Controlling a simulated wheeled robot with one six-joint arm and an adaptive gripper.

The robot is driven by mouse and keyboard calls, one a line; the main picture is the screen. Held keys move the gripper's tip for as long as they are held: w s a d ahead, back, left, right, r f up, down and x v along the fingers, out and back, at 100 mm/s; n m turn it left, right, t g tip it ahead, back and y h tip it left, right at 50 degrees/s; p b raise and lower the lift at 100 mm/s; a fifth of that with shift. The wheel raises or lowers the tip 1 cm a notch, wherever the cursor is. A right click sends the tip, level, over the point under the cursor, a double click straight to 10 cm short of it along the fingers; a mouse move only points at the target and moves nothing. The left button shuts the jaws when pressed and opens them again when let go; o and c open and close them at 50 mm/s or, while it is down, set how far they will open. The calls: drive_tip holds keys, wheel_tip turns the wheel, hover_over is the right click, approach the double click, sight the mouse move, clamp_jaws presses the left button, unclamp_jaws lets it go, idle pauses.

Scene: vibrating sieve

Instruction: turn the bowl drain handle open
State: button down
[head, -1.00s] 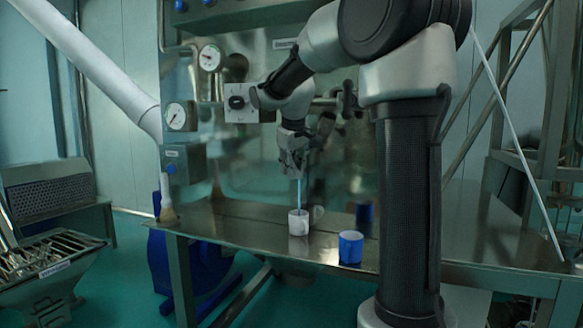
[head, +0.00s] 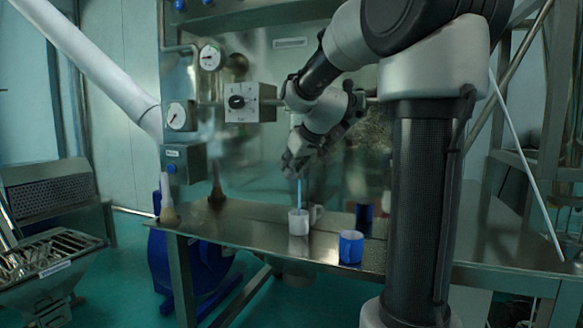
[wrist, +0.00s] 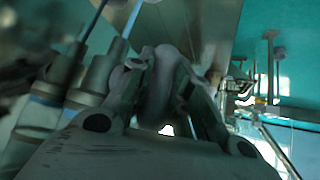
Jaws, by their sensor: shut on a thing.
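My gripper (head: 293,166) is low in front of the steel machine, above the bench, with its fingers pointing down and to the left. In the wrist view my gripper (wrist: 165,75) is shut on a grey rounded piece (wrist: 158,90), which looks like the bowl drain handle. Its outline is dark and blurred, and its turn angle cannot be told. In the head view my fingers and wrist hide the handle. A thin blue rod (head: 299,192) shows below my gripper, above a white mug; whether it touches the gripper cannot be told.
A control box (head: 250,103) juts out just left of my wrist.

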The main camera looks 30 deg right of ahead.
drive_tip(key=shift+t+y, duration=0.3)
drive_tip(key=shift+t, duration=0.2)
drive_tip(key=shift+r, duration=0.1)
drive_tip(key=c, duration=1.6)
unclamp_jaws()
drive_tip(key=v, duration=1.2)
drive_tip(key=shift+m, duration=0.3)
